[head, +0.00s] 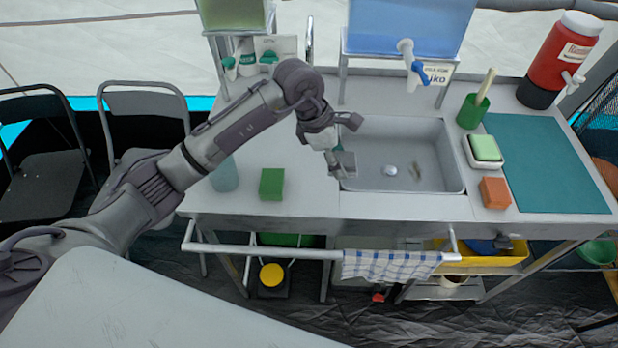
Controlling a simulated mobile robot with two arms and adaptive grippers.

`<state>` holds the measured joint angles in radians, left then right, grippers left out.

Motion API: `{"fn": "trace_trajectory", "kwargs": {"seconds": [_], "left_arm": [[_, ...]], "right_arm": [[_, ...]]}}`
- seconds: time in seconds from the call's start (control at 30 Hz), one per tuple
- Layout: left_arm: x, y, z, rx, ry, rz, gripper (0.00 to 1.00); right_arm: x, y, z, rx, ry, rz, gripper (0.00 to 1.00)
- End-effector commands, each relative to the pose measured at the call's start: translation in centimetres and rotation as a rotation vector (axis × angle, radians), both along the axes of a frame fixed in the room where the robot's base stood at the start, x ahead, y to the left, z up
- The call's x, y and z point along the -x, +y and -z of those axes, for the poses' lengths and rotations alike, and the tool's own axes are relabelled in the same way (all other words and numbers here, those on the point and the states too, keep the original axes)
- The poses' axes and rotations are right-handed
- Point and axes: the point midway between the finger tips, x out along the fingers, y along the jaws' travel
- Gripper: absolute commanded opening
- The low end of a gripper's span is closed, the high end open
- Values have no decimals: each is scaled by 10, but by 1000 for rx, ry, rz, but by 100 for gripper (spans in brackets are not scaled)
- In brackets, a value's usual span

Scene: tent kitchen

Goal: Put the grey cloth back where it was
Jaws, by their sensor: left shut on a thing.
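My left gripper (331,138) is at the left end of the sink (400,185), pointing down. It is shut on a small grey piece that looks like the grey cloth (343,164). The cloth hangs just below the fingers at the sink's left rim. I cannot tell whether it touches the rim. The fingers hide part of it. My right gripper is not in view.
A green block (272,184) and a pale cup (224,175) stand left of the sink. An orange sponge (494,192), a soap dish with a green sponge (485,148) and a teal mat (555,165) lie right. A checked towel (388,265) hangs on the front rail.

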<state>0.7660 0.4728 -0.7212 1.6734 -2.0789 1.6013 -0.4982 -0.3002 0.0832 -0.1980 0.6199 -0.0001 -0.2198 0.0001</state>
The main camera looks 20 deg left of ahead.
Motion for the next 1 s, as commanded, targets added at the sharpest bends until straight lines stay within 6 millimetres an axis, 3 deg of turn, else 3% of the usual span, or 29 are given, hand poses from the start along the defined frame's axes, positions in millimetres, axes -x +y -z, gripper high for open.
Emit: {"fn": "trace_trajectory", "kwargs": {"seconds": [0.1,0.33,0.53,0.73,1.0], "left_arm": [[10,27,14,-2,5,-3,18],[19,58,35,-1,1,1,18],[21,61,47,2,3,2,18],[21,61,75,2,2,1,18],[20,61,79,0,-2,5,18]], "right_arm": [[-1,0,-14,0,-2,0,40],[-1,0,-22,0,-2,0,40],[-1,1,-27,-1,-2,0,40],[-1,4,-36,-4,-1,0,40],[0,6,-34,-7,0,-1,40]]}}
